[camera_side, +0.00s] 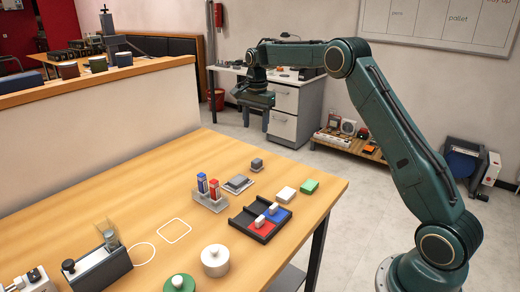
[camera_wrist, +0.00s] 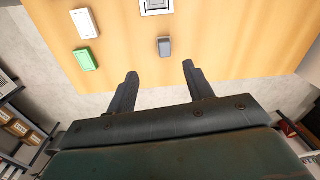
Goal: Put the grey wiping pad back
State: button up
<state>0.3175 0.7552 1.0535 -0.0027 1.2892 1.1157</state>
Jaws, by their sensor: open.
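The grey wiping pad (camera_side: 257,164) appears to be the small dark grey block lying alone near the table's far edge. It also shows in the wrist view (camera_wrist: 165,46). A light grey square holder or plate (camera_side: 238,184) with a darker middle lies close to it; I cannot tell whether the middle is recessed. It shows partly at the top of the wrist view (camera_wrist: 156,6). My gripper (camera_side: 255,118) is open and empty, held high above the far table edge. In the wrist view its fingertips (camera_wrist: 159,68) are spread, with the pad in line between and beyond them.
A white block (camera_side: 286,195) and a green block (camera_side: 309,186) lie to the right. A black tray (camera_side: 238,221) with red and blue compartments holds small white-topped pieces. A rack (camera_side: 211,202) holds blue and red bottles.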

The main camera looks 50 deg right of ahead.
jog(key=s+a+r+n+t, duration=0.1)
jog(key=s+a+r+n, duration=0.3)
jog(key=s+a+r, duration=0.4)
jog(key=s+a+r+n+t, duration=0.2)
jog(key=s+a+r+n, duration=0.3)
jog(key=s, duration=0.5)
jog(key=s+a+f+n, duration=0.1)
jog(key=s+n, duration=0.1)
jog(key=s, duration=0.4)
jog(key=s+a+f+n+t, duration=0.1)
jog(key=s+a+f+n, duration=0.1)
jog(key=s, duration=0.5)
jog(key=s+a+f+n+t, duration=0.1)
jog(key=s+a+n, duration=0.1)
jog(key=s, duration=0.5)
jog(key=shift+s+a+f+n, duration=0.25)
jog(key=shift+f+n, duration=0.1)
jog(key=shift+n, duration=0.35)
